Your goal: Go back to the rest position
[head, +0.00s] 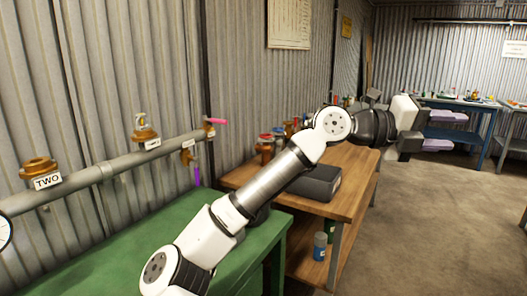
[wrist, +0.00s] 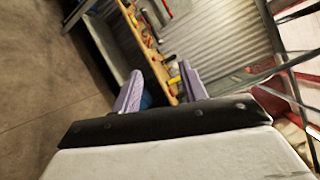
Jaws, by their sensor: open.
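My gripper (head: 421,146) is held out at the far end of my arm, to the right of the wooden bench, in the head view. Its two pale purple fingers stand apart in the wrist view (wrist: 160,92), with nothing between them. It is open and empty. My arm reaches from the bottom of the head view up and to the right, over the green table and the wooden bench, and touches neither as far as I can see.
A grey pipe (head: 120,166) with brass fittings and a "TWO" label runs along the left wall. Below are a green table (head: 130,250) and a wooden bench (head: 352,160) bearing a dark box (head: 318,184). A blue table (head: 462,108) stands at the back. Floor (head: 430,230) is clear at right.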

